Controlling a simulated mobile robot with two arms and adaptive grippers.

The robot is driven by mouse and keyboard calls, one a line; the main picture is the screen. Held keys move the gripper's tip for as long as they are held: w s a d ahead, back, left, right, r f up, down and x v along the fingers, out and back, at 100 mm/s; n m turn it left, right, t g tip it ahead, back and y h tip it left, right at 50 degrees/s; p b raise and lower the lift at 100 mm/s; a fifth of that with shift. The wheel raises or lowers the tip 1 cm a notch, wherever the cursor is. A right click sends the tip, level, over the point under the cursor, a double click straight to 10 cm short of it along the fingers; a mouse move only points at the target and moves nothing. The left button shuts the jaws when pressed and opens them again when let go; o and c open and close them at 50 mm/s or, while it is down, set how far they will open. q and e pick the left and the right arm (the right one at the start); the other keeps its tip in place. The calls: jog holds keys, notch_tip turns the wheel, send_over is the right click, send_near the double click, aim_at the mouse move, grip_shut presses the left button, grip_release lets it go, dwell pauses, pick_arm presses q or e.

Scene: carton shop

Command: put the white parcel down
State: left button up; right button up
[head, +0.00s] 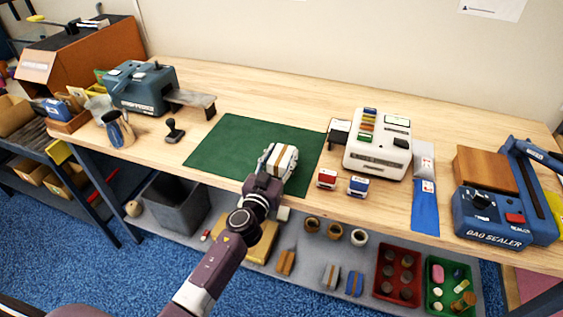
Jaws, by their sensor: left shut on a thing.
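The white parcel (286,159) has a brown band across it and is in the jaws of my left gripper (275,165). The gripper is shut on it, above the front right part of the green mat (225,150). I cannot tell whether the parcel touches the mat. The wrist and fingers hide part of the parcel. My right gripper is not in the head view.
Right of the mat are a small red-and-white box (327,179), a blue-and-white box (357,186) and a white machine (378,150). A blue bag sealer (490,215) stands far right. A stamp (174,131) stands left. The mat's left part is clear.

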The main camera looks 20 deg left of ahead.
pick_arm(q)
jog(key=shift+f, duration=0.2)
jog(key=shift+f, duration=0.1)
jog(key=o, duration=1.3)
jog(key=shift+s, duration=0.4)
jog(key=shift+s+a+b, duration=0.2)
jog(key=shift+s+b, duration=0.4)
jog(key=shift+s, duration=5.05)
